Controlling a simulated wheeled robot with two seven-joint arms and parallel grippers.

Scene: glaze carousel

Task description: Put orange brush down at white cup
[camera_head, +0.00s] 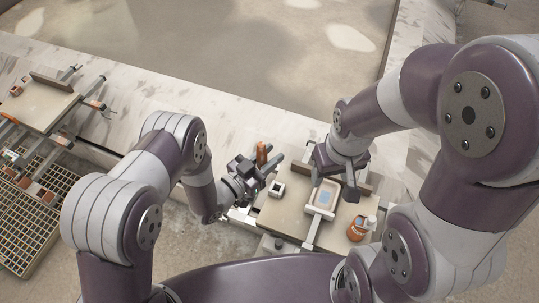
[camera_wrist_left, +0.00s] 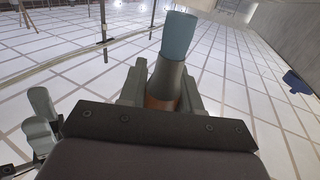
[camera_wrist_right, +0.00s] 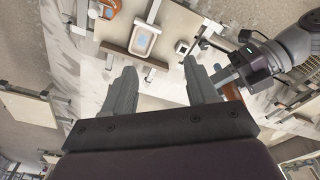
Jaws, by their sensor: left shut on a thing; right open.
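My left gripper (camera_head: 268,167) is shut on the orange brush (camera_head: 262,153). In the left wrist view the brush (camera_wrist_left: 178,40) stands up between the fingers, its blue tip pointing away and its orange part low in the jaws. The small white cup (camera_head: 277,188) sits on the board just below the left gripper, apart from the brush. The cup also shows in the right wrist view (camera_wrist_right: 181,46). My right gripper (camera_wrist_right: 160,88) is open and empty; in the head view it hangs above the board's back edge, right of the cup.
A white tray with a blue inside (camera_head: 322,198) lies on the board (camera_head: 285,217), right of the cup. An orange jar (camera_head: 358,230) stands at the board's right. Another board (camera_head: 40,103) and a rack (camera_head: 30,225) are at far left.

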